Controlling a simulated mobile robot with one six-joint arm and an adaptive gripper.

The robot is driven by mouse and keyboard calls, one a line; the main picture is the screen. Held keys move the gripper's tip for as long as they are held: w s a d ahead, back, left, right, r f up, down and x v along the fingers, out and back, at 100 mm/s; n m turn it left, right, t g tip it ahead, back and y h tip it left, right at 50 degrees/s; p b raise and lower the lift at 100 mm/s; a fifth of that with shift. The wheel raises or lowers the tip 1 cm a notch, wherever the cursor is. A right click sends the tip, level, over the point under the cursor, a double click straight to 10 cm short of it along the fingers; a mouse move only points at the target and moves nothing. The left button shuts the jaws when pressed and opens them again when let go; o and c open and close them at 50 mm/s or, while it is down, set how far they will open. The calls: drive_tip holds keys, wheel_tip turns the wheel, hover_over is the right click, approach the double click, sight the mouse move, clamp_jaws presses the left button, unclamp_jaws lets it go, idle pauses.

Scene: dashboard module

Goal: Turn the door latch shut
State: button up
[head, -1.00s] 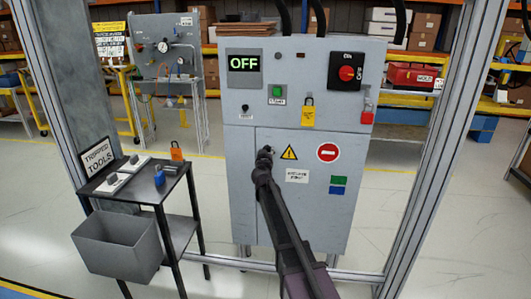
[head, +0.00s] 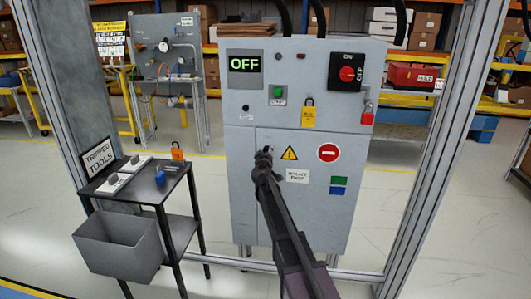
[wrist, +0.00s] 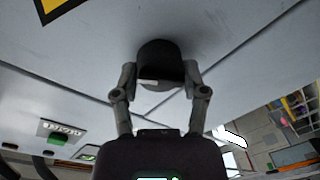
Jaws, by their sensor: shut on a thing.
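The door latch (wrist: 160,62) is a black round knob on the grey cabinet door, with a small light mark on its edge. In the wrist view my gripper (wrist: 160,80) has one finger on each side of the knob and is shut on it. In the head view my gripper (head: 264,158) is at the upper left of the cabinet door (head: 300,215), and it hides most of the latch. The door lies flush with the cabinet front, its seam showing beside the latch.
A black tool table (head: 150,190) with a grey bin (head: 118,245) stands to the left. Frame posts flank the cabinet.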

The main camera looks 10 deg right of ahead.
drive_tip(key=n, duration=0.6)
drive_tip(key=shift+w+a, duration=0.2)
drive_tip(key=shift+a, duration=0.05)
drive_tip(key=n, duration=0.5)
drive_tip(key=shift+f+n, duration=0.15)
drive_tip(key=shift+n, duration=0.15)
drive_tip(key=shift+h, duration=0.4)
drive_tip(key=o, duration=1.2)
drive_tip(key=shift+c, duration=0.2)
drive_tip(key=shift+s, duration=0.1)
drive_tip(key=shift+s+d+f+g, duration=0.1)
drive_tip(key=shift+g, duration=0.2)
